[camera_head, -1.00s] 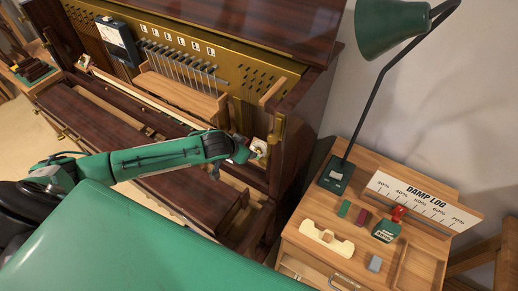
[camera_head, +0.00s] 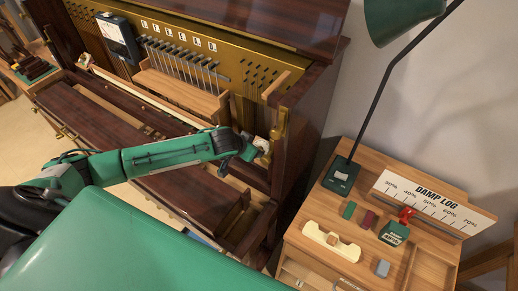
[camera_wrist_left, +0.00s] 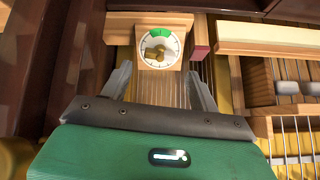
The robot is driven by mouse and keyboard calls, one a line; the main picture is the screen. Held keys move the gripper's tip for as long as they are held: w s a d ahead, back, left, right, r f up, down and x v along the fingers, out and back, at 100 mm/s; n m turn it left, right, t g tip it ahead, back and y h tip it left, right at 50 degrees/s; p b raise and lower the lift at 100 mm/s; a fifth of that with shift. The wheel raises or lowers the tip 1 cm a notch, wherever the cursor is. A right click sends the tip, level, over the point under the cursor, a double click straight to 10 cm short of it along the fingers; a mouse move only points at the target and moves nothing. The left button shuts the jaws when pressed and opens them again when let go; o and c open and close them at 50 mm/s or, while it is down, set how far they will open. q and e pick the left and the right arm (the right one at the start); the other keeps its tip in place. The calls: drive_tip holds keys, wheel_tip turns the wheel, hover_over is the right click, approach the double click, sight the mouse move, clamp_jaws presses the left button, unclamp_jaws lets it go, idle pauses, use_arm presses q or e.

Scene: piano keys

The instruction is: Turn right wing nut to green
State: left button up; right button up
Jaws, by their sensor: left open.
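The right wing nut (camera_wrist_left: 155,53) is a small brass piece at the middle of a round white dial (camera_wrist_left: 166,60). The dial has a green sector (camera_wrist_left: 162,36) at its top and sits on a pale wooden block. The nut's exact pointing is too small to tell. My left gripper (camera_wrist_left: 162,82) is open and empty in the left wrist view, its two fingers apart, below and either side of the dial. In the head view my left gripper (camera_head: 251,151) is right beside the dial block (camera_head: 262,146) at the piano's right end. My right gripper is not in view.
The piano's dark wooden side (camera_head: 300,130) stands just right of the block. A meter (camera_head: 117,36) stands at the piano's upper left.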

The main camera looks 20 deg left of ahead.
use_arm(q)
drive_tip(key=shift+b+x, duration=0.55)
drive_tip(key=shift+x, duration=0.65)
drive_tip(key=shift+b+x, duration=0.5)
drive_tip(key=shift+x, duration=0.6)
drive_tip(key=shift+b+x, duration=0.4)
drive_tip(key=shift+x, duration=0.35)
drive_tip(key=shift+w+f, duration=0.25)
drive_tip(key=shift+f, duration=0.05)
drive_tip(key=shift+f, duration=0.1)
drive_tip(key=shift+s+r+p, duration=0.15)
drive_tip(key=shift+r+p, duration=0.15)
drive_tip(key=shift+r, duration=0.05)
drive_tip(key=shift+s+r+p, duration=0.15)
drive_tip(key=shift+s+p, duration=0.05)
drive_tip(key=shift+p, duration=0.2)
